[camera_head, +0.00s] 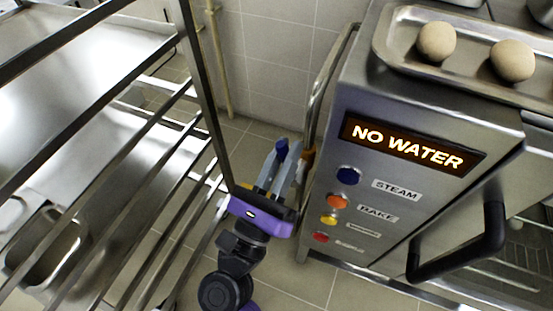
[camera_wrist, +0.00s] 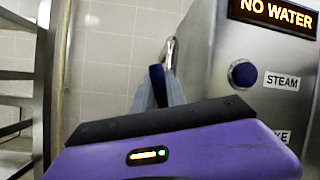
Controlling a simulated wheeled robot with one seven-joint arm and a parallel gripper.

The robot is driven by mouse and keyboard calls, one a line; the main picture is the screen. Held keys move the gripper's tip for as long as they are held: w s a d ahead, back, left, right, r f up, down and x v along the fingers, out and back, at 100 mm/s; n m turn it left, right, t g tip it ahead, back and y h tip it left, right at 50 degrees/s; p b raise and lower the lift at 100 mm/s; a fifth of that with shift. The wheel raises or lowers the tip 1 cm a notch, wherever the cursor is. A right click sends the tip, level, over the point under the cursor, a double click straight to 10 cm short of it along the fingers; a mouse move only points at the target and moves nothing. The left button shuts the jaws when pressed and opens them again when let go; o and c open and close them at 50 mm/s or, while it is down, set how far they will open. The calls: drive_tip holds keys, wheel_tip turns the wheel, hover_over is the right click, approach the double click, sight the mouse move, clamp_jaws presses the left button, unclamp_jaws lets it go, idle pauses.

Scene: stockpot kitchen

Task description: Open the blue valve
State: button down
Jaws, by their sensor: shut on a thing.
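The blue valve handle (camera_head: 282,149) shows at the tips of my gripper, beside the left side of the steel oven. My gripper (camera_head: 279,166) is shut on the blue handle, with a grey finger on either side. In the wrist view the blue handle (camera_wrist: 157,77) shows between the fingers (camera_wrist: 159,92), in front of the tiled wall. The rest of the valve is mostly hidden by the fingers. An orange-brown fitting (camera_head: 307,160) sits just right of the fingers, by a metal pipe (camera_head: 327,80).
The steel oven (camera_head: 362,100) stands close on the right. Its lit sign (camera_head: 408,143) reads "NO WATER", above several coloured buttons. A tray (camera_head: 400,55) with round dough-like balls lies on top. A metal rack (camera_head: 213,100) stands close on the left; the tiled floor between is narrow.

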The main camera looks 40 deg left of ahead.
drive_tip(key=shift+w+d+m+h+b, duration=0.1)
drive_tip(key=shift+d+m+h+b, duration=0.4)
drive_tip(key=shift+m, duration=0.45)
drive_tip(key=shift+w+d+m+h+b, duration=0.2)
drive_tip(key=shift+m+h, duration=0.35)
drive_tip(key=shift+m, duration=0.45)
drive_tip(key=shift+s+d+m+h+b, duration=0.1)
drive_tip(key=shift+d+m+h+b, duration=0.3)
drive_tip(key=shift+m, duration=0.55)
drive_tip(key=shift+w+d, duration=0.1)
drive_tip(key=c, duration=1.4)
unclamp_jaws()
drive_tip(key=shift+o, duration=0.2)
drive_tip(key=shift+r, duration=0.15)
drive_tip(key=shift+r, duration=0.1)
